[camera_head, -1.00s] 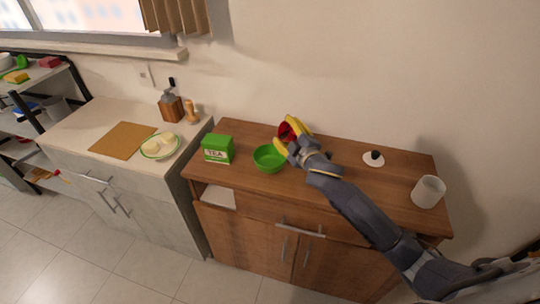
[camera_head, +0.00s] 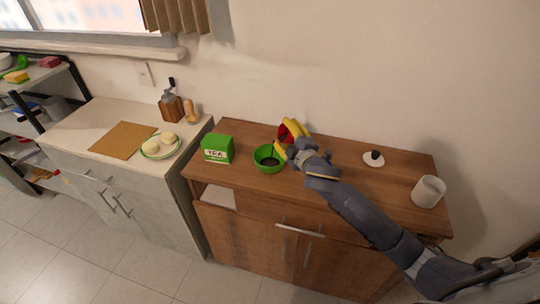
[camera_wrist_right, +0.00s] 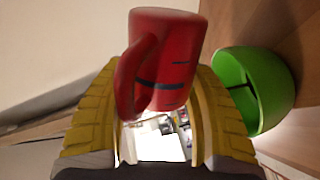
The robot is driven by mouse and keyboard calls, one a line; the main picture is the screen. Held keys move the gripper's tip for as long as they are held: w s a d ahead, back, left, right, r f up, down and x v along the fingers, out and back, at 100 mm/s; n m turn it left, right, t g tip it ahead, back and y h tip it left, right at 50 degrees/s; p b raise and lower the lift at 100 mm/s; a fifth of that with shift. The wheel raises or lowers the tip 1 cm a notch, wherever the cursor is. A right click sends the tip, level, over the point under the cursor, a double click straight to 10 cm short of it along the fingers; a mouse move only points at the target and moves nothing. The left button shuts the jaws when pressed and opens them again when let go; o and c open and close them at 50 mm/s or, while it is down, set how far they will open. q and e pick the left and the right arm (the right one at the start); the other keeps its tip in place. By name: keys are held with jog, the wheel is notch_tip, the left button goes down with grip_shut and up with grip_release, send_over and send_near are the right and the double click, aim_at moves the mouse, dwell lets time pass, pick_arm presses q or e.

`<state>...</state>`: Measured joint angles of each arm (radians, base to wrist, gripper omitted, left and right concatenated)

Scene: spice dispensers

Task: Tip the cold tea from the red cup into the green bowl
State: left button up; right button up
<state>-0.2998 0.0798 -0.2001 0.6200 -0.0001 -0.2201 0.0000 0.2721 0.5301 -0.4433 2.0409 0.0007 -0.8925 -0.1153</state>
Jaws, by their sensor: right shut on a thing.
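The red cup (camera_head: 284,132) is held by my right gripper (camera_head: 288,137), just behind and right of the green bowl (camera_head: 262,163). The right wrist view shows the red cup (camera_wrist_right: 178,50) between the two yellow fingers, its handle facing left. The cup looks tipped well over onto its side; the gripper partly hides it in the head view. The green bowl stands on the wooden cabinet top, with dark contents inside. The bowl (camera_wrist_right: 272,85) is beside the cup in the wrist view. My left gripper is out of view.
A green tea box (camera_head: 218,149) stands left of the bowl on the wooden cabinet (camera_head: 340,185). A white lid with a dark knob (camera_head: 374,158) and a white cup (camera_head: 428,191) are on the right. A plate with pale round items (camera_head: 160,147) sits on the left counter.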

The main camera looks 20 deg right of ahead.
jog(key=shift+a+f+n, duration=0.2)
jog(key=shift+f+n, duration=0.2)
jog(key=shift+n, duration=0.1)
dwell(0.4)
jog(key=shift+a+r+n+h, duration=0.15)
jog(key=shift+a+n+h, duration=0.15)
jog(key=shift+a+n, duration=0.6)
dwell(0.5)
jog(key=shift+s+a+r+n, duration=0.1)
jog(key=shift+a+n, duration=0.2)
jog(key=shift+n, duration=0.3)
dwell(0.8)
jog(key=shift+a+f+n+b, duration=0.1)
jog(key=shift+f+n+b, duration=0.15)
jog(key=shift+n+b, duration=0.05)
